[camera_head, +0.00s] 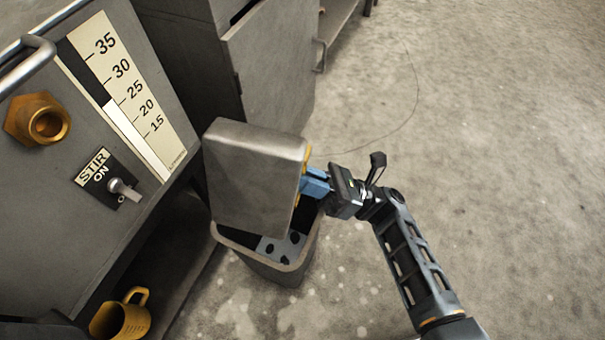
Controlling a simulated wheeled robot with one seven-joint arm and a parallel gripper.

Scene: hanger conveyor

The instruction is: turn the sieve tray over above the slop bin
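The sieve tray (253,175) is a grey metal box shape with a yellow handle at its right side. It is steeply tilted, with a broad plain face towards me, above the slop bin. My gripper (312,184) has blue fingers closed at the yellow handle, at the tray's right edge. The slop bin (268,270) is a grey open-topped bin on the floor, directly below the tray. Several dark lumps on a lighter grey surface show within its mouth. The tray hides the back of the bin, and its inside is turned out of view.
At left stands a grey machine with a level scale (130,88), a brass fitting (38,120) and a STIR switch (124,189). A yellow jug (122,318) sits low at the left. A grey cabinet (270,68) stands behind the bin. The floor at right is clear.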

